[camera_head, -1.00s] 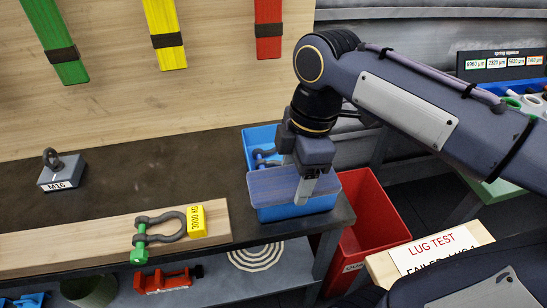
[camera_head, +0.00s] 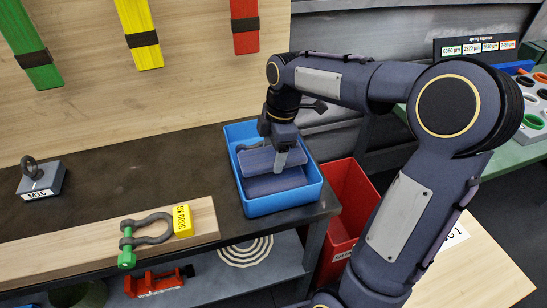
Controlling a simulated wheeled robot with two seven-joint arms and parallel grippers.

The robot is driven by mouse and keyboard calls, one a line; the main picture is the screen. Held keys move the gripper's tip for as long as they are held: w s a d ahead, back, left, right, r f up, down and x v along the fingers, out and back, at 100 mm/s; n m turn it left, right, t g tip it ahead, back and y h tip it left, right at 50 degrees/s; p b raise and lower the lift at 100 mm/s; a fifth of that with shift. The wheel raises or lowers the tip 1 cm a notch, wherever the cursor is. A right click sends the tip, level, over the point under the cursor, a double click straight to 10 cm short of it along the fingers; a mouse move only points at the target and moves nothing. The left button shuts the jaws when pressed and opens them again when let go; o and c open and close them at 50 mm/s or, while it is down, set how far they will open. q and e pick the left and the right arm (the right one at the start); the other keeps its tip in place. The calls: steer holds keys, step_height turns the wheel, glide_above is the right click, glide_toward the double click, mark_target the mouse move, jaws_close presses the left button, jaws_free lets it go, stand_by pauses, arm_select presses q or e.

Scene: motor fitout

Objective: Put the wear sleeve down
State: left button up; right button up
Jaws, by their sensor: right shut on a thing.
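My right gripper (camera_head: 281,160) is over the blue bin (camera_head: 285,204) at the table's right end. It is shut on the wear sleeve (camera_head: 256,161), a flat blue-grey piece that lies across the bin's opening, inside its rim as seen from here. A second blue-grey surface (camera_head: 272,185) shows just below it in the bin; I cannot tell whether it is part of the same sleeve or another one. Whether the held sleeve touches anything in the bin is not clear. My left gripper is out of view.
A grey shackle with a green pin (camera_head: 150,235) and a yellow 3000 KG tag (camera_head: 182,220) lie on a wooden board. An M16 block (camera_head: 42,182) stands at left. A red bin (camera_head: 346,205) is below, right of the table. The dark tabletop between is clear.

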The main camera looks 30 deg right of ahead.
mark_target(273, 161)
steer(key=shift+s+f, duration=0.1)
steer(key=shift+f, duration=1.2)
steer(key=shift+f+b, duration=0.4)
steer(key=shift+f, duration=0.1)
steer(key=o, duration=1)
steer(key=shift+r, duration=0.1)
